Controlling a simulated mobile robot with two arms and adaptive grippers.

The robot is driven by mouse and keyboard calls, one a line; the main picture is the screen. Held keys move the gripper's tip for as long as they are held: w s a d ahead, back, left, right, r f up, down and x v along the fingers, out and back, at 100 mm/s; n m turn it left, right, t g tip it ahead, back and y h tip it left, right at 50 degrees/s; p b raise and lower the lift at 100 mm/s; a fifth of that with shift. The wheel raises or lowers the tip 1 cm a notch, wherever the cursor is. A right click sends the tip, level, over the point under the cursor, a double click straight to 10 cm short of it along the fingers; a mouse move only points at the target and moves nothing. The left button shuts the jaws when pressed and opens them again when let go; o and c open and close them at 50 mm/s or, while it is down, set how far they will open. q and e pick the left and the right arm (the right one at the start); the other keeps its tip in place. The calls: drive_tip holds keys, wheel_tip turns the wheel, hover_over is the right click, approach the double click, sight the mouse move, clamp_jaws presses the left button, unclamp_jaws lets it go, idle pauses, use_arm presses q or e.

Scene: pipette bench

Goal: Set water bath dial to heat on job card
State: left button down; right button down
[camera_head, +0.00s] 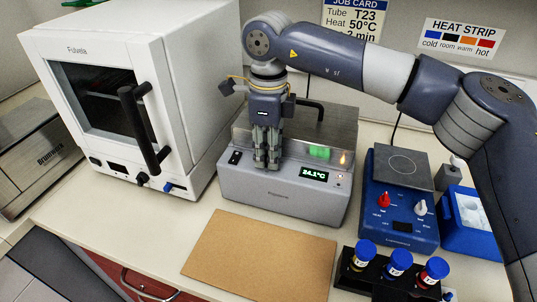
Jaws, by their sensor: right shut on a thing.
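The water bath (240,184) is a grey box with a lid and black handle in the middle of the bench. Its green display (314,174) reads 24.1°C. The job card (352,18) on the back wall reads Tube T23, Heat 50°C and a time in minutes, partly hidden by my arm. My right gripper (267,165) points down at the water bath's front, left of the display, its fingers shut. The dial is hidden behind the fingers, which appear closed around it. My left gripper is not in view.
A white oven (190,105) stands left of the bath. A blue hotplate (400,235) with red and white knobs is to the right. A rack (362,280) of blue-capped tubes stands at the front, beside a brown board (255,258). A heat strip card (462,38) hangs behind.

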sight(267, 156)
drive_tip(key=shift+m, duration=0.4)
drive_tip(key=c, duration=1.4)
unclamp_jaws()
drive_tip(key=shift+s+r, duration=0.1)
drive_tip(key=shift+r, duration=0.05)
drive_tip(key=shift+r, duration=0.1)
drive_tip(key=shift+r, duration=0.3)
drive_tip(key=shift+a+r, duration=0.1)
drive_tip(key=shift+r, duration=3.45)
drive_tip(key=shift+o, duration=0.2)
